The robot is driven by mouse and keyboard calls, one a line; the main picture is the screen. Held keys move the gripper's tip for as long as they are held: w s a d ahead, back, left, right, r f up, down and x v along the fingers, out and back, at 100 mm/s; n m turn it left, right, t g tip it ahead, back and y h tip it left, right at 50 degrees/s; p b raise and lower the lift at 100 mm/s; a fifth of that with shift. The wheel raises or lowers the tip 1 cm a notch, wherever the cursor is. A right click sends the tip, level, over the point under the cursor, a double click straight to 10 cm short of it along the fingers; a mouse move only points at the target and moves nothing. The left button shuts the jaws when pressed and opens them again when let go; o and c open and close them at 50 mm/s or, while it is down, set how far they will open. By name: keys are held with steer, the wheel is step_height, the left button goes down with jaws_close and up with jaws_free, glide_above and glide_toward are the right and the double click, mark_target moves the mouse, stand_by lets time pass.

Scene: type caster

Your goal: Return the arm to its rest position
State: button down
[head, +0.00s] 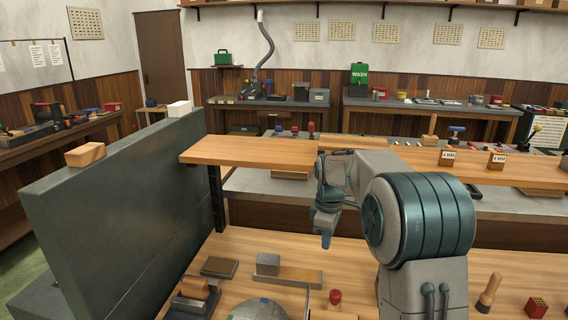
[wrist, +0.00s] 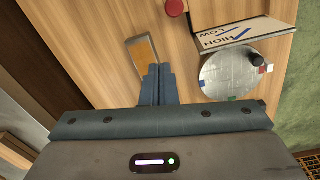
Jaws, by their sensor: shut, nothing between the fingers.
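My arm is folded at the centre right of the head view. My gripper (head: 326,241) hangs down from it over the wooden bench (head: 350,260), below the raised shelf (head: 250,150). In the wrist view the gripper's fingers (wrist: 158,72) are together with nothing between them. A metal-edged piece with a wooden face (wrist: 143,55) shows just beyond the fingertips; whether they touch it cannot be told.
A round silver disc (wrist: 230,75) and a HIGH/LOW board (wrist: 245,35) lie beside the fingers. A red knob (head: 335,297) and a metal block (head: 268,264) are on the bench. A grey partition (head: 120,200) stands left. A wooden-handled tool (head: 489,292) is at right.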

steer(key=s+d+r+m+t, duration=0.1)
steer(key=s+r+m, duration=0.25)
steer(key=s, duration=0.55)
steer(key=s+r+m, duration=0.2)
steer(key=s+m, duration=0.2)
steer(key=s, duration=0.4)
steer(key=s+f+m, duration=0.1)
steer(key=s+m, duration=0.2)
steer(key=s, duration=0.4)
steer(key=s+d+f+m+t, duration=0.1)
steer(key=s+f+m, duration=0.1)
steer(key=s, duration=0.5)
steer(key=shift+m+p, duration=0.35)
steer(key=shift+m, duration=0.1)
steer(key=shift+d+f, duration=0.1)
steer(key=shift+d, duration=0.05)
